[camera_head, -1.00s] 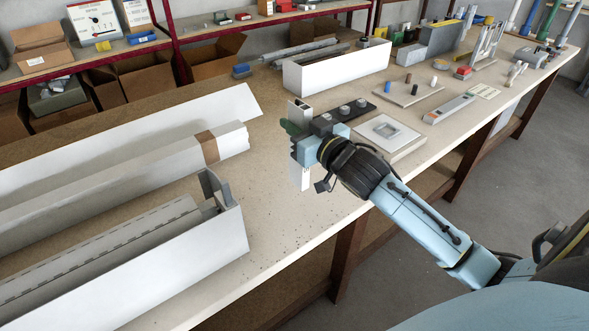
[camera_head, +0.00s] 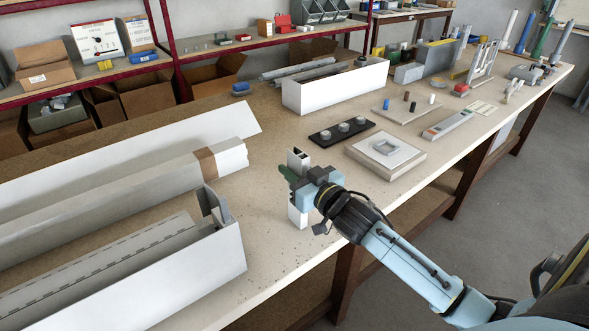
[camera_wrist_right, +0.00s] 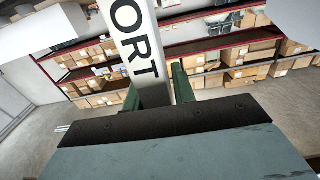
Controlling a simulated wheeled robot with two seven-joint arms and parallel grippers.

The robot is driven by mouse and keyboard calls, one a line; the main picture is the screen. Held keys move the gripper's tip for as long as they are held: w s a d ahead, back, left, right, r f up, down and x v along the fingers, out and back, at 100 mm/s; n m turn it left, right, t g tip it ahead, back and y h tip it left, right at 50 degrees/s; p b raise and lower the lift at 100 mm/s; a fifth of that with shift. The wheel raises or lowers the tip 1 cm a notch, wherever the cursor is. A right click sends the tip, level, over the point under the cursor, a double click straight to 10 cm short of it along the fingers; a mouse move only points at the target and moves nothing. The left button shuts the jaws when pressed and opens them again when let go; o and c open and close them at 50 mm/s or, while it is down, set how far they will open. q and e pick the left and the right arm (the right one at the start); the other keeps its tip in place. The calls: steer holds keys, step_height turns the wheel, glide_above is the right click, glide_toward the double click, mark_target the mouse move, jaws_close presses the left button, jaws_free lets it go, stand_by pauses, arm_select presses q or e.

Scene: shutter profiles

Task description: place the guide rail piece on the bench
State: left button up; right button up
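The guide rail piece (camera_head: 298,216) is a white upright profile with an open, slotted top end, at the middle of the bench (camera_head: 270,240) in the head view. My right gripper (camera_head: 297,180) is shut on it, with green fingers at its sides. I cannot tell whether its lower end touches the bench top. In the right wrist view the white piece (camera_wrist_right: 139,38), with the dark letters "ORT", runs between the green fingers of my right gripper (camera_wrist_right: 157,93). My left gripper is not in view.
A black plate with knobs (camera_head: 341,133) and a square-framed block (camera_head: 386,152) lie just behind and right of the piece. Long white profiles and an open white channel (camera_head: 190,275) fill the left. A white box (camera_head: 335,88) stands at the back. Bare bench surrounds the piece.

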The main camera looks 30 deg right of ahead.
steer(key=shift+o, duration=1.4)
steer(key=shift+r, duration=0.1)
steer(key=s+d, duration=0.1)
steer(key=s, duration=1.1)
